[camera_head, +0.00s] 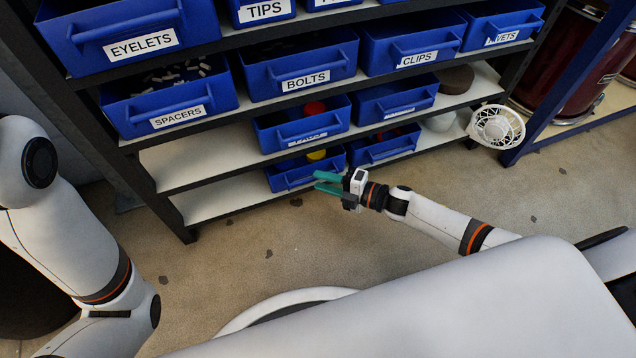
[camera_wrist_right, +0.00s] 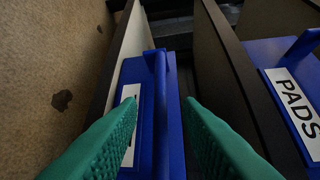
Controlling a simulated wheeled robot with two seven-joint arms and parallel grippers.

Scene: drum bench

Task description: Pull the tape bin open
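A blue bin (camera_head: 285,180) sits on the bottom shelf in the head view, with a yellow item inside; its label cannot be read. In the right wrist view the front of a blue bin (camera_wrist_right: 134,75) shows, with a bar handle (camera_wrist_right: 162,130) and a white label mostly hidden by a finger. I cannot confirm from the label that it is the tape bin. My right gripper (camera_head: 317,181) has green fingers and is open at the bin's front. In the right wrist view its fingers (camera_wrist_right: 160,105) lie on either side of the handle, apart from each other. My left gripper is out of view.
The bin labelled PADS (camera_wrist_right: 265,52) is one shelf above. Another blue bin (camera_head: 372,154) sits right of the lower bin. Labelled bins fill the upper shelves of the dark rack. A white fan (camera_head: 497,127) hangs at the right end. The floor (camera_head: 260,235) in front is clear.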

